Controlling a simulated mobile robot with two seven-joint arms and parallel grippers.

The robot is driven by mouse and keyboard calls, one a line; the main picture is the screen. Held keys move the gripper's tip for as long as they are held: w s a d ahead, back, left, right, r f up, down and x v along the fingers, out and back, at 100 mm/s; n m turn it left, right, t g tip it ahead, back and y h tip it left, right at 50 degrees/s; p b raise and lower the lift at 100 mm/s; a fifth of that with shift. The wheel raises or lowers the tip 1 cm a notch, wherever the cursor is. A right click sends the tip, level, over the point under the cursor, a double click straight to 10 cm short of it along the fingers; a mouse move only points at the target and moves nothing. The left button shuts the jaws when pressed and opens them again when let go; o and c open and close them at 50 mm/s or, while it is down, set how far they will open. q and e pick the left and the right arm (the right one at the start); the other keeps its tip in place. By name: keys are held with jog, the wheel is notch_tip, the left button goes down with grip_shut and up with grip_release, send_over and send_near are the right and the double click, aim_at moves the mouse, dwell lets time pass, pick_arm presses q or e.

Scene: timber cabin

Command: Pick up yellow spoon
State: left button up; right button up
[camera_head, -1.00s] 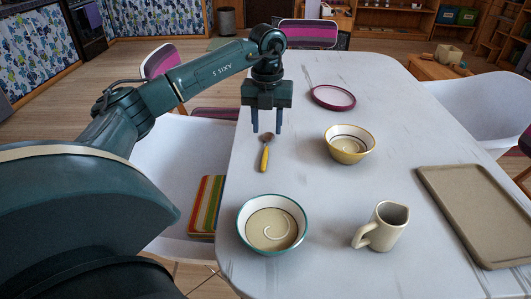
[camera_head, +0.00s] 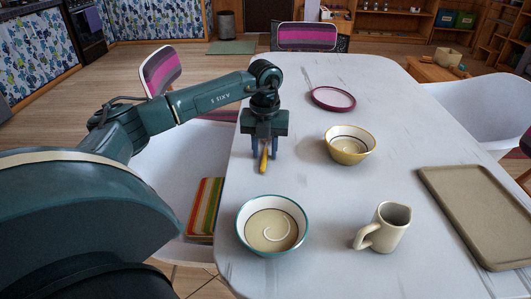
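The yellow spoon (camera_head: 263,163) lies on the white table (camera_head: 320,205) near its left edge, its handle pointing toward me. My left gripper (camera_head: 263,156) is low over the spoon, pointing down. Its two fingers are apart, one on each side of the spoon, and I see no contact with it. The spoon's bowl end is hidden behind the gripper. My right gripper is not in view.
A teal-rimmed bowl (camera_head: 271,246) stands nearer me, and a yellow bowl (camera_head: 350,155) stands to the right of the spoon.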

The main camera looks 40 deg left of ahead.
pick_arm(q)
grip_shut()
